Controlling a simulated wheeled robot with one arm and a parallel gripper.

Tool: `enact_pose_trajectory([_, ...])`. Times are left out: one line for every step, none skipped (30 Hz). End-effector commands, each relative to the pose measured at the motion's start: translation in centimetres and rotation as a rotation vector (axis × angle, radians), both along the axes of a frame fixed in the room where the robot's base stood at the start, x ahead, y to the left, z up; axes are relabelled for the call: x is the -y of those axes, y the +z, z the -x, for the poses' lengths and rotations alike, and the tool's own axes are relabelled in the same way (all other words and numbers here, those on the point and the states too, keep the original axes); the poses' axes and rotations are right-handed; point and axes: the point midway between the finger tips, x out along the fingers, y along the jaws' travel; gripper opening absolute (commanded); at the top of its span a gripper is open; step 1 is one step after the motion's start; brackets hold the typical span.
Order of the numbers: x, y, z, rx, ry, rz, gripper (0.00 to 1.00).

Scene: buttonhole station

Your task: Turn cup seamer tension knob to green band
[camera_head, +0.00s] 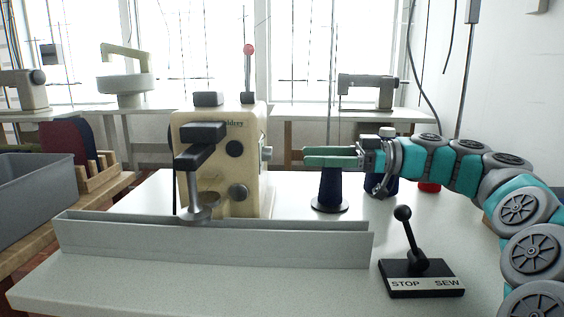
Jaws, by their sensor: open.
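A cream machine (220,160) stands on the white table, with black arms and a round metal plate (197,207) at its front. I cannot tell if it is the cup seamer. No green band can be made out on any knob. My gripper (308,156) is open, its green fingers pointing left, to the right of the machine and apart from it. Nothing shows between the fingers.
A dark blue thread cone (331,188) stands below my gripper, another (384,184) behind my wrist. A long grey channel (210,245) crosses the table front. A black lever box marked STOP and SEW (420,277) stands front right. A grey bin (38,190) is at left.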

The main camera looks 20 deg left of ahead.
Motion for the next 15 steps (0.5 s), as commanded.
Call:
enact_pose_trajectory([-0.4, 0.1, 0.1, -0.001, 0.002, 0.0, 0.66])
enact_pose_trajectory([-0.6, 0.1, 0.2, -0.001, 0.001, 0.0, 0.66])
enact_pose_trajectory([-1.0, 0.1, 0.2, -0.002, 0.001, -0.001, 0.66])
enact_pose_trajectory([-1.3, 0.1, 0.3, -0.002, 0.0, 0.0, 0.66])
enact_pose_trajectory([-1.7, 0.1, 0.4, -0.002, 0.0, 0.0, 0.66])
enact_pose_trajectory([-2.3, 0.1, 0.6, -0.001, 0.001, 0.001, 0.66])
enact_pose_trajectory([-2.7, 0.1, 0.7, 0.0, 0.002, 0.001, 0.66])
enact_pose_trajectory([-3.2, 0.1, 0.8, 0.0, 0.003, 0.002, 0.66])
enact_pose_trajectory([-3.8, 0.1, 1.0, -0.001, 0.004, 0.002, 0.66])
enact_pose_trajectory([-4.3, 0.1, 1.1, -0.002, 0.003, 0.003, 0.66])
enact_pose_trajectory([-4.7, 0.0, 1.2, -0.003, 0.002, 0.003, 0.66])
enact_pose_trajectory([-5.3, 0.0, 1.3, -0.004, 0.001, 0.002, 0.66])
enact_pose_trajectory([-5.7, 0.0, 1.4, -0.004, 0.001, 0.002, 0.66])
enact_pose_trajectory([-6.1, 0.1, 1.5, -0.003, 0.001, 0.001, 0.66])
enact_pose_trajectory([-6.5, 0.1, 1.6, -0.002, 0.001, 0.001, 0.66])
